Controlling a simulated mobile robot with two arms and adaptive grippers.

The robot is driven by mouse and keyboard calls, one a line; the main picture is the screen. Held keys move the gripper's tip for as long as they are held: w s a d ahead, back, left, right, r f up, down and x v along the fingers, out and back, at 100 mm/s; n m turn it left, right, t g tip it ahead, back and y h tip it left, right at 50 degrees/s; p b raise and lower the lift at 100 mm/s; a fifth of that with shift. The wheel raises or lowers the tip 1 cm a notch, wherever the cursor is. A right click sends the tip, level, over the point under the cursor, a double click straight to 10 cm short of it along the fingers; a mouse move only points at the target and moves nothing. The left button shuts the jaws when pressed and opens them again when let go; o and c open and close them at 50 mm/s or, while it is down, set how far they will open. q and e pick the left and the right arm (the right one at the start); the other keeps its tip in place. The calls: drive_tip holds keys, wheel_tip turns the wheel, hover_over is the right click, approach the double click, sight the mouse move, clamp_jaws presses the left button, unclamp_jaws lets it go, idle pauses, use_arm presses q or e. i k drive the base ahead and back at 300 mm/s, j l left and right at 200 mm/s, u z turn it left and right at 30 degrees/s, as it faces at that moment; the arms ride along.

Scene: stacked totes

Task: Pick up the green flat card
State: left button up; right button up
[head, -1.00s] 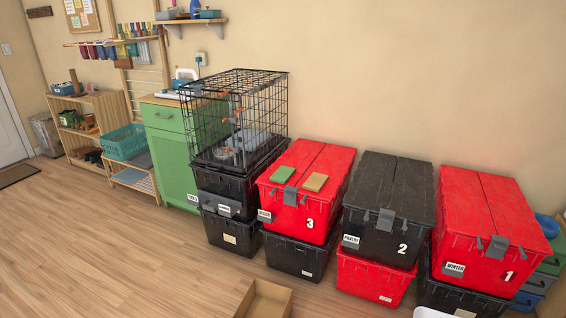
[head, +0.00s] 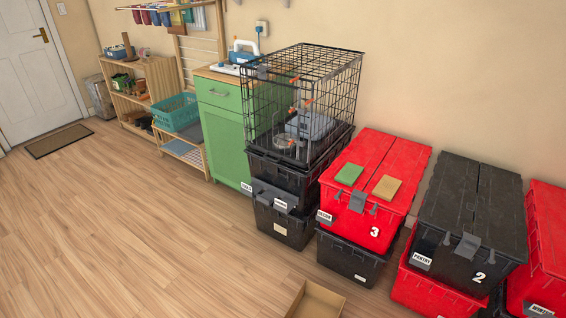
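The green flat card (head: 349,173) lies flat on the lid of the red tote marked 3 (head: 352,223), near its front left. A tan flat card (head: 387,188) lies to its right on the same lid, with a small gap between them. The grey latch of the tote is just in front of the two cards. Neither of my grippers shows in the head view.
A black wire cage (head: 303,90) stands on stacked black totes just left of tote 3. A black tote marked 2 (head: 468,215) is to the right, with another red tote beyond. An open cardboard box (head: 316,302) sits on the floor in front. The wooden floor (head: 130,220) at left is clear.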

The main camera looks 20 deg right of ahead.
sight(349, 175)
drive_tip(key=i+j+u, duration=0.1)
drive_tip(key=i+u, duration=0.65)
drive_tip(key=i+z, duration=0.35)
drive_tip(key=i, duration=0.15)
drive_tip(key=i+j+z, duration=0.15)
drive_tip(key=i+z, duration=0.2)
drive_tip(key=i, duration=0.2)
